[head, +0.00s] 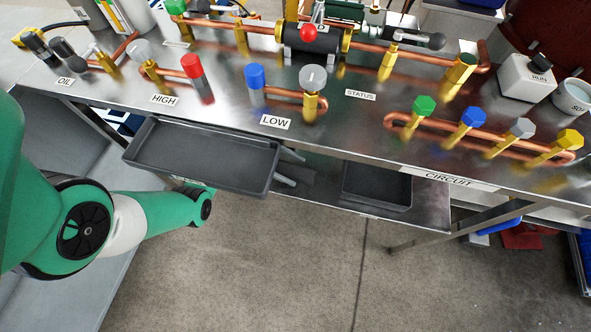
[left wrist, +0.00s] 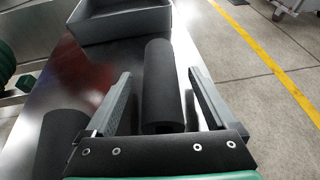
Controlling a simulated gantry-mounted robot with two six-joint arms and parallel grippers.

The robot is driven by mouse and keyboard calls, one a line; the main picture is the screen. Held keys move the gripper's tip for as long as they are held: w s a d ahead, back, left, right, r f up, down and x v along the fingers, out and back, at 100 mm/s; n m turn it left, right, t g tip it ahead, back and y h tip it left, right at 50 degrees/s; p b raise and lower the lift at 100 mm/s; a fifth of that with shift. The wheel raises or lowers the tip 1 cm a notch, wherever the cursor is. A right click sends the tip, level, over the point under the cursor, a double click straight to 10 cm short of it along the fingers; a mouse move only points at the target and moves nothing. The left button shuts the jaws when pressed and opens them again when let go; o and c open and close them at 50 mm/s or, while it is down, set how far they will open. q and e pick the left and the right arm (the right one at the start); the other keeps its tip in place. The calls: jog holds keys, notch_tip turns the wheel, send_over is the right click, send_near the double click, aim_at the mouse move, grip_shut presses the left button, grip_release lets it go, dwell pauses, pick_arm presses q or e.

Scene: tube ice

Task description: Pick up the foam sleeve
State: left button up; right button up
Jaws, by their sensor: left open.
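The foam sleeve (left wrist: 160,85) is a matte black cylinder in the left wrist view. It lies lengthwise on a shiny metal surface (left wrist: 110,65). My left gripper (left wrist: 159,73) is open, with one finger on each side of the sleeve. A gap shows on both sides, so the fingers do not appear to touch it. In the head view, my left arm reaches under the bench's front edge, and its fingers and the sleeve are hidden there. My right gripper is in neither view.
A dark tray (left wrist: 125,22) stands beyond the sleeve. A dark rounded shape (left wrist: 60,140) is at left, possibly a reflection. In the head view, a grey tray (head: 205,153) hangs at the bench front, and a dark bin (head: 377,187) sits on the shelf. Copper piping fills the bench top.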

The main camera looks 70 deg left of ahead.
aim_at(298, 170)
pick_arm(q)
jog(key=x, duration=0.2)
jog(key=shift+w+d, duration=0.15)
jog(key=shift+d, duration=0.05)
jog(key=shift+a, duration=0.1)
jog(key=shift+c, duration=0.6)
jog(key=c, duration=1.3)
notch_tip(298, 170, up, 10)
jog(key=p, duration=0.6)
jog(key=shift+f, duration=0.2)
jog(key=shift+r, duration=0.2)
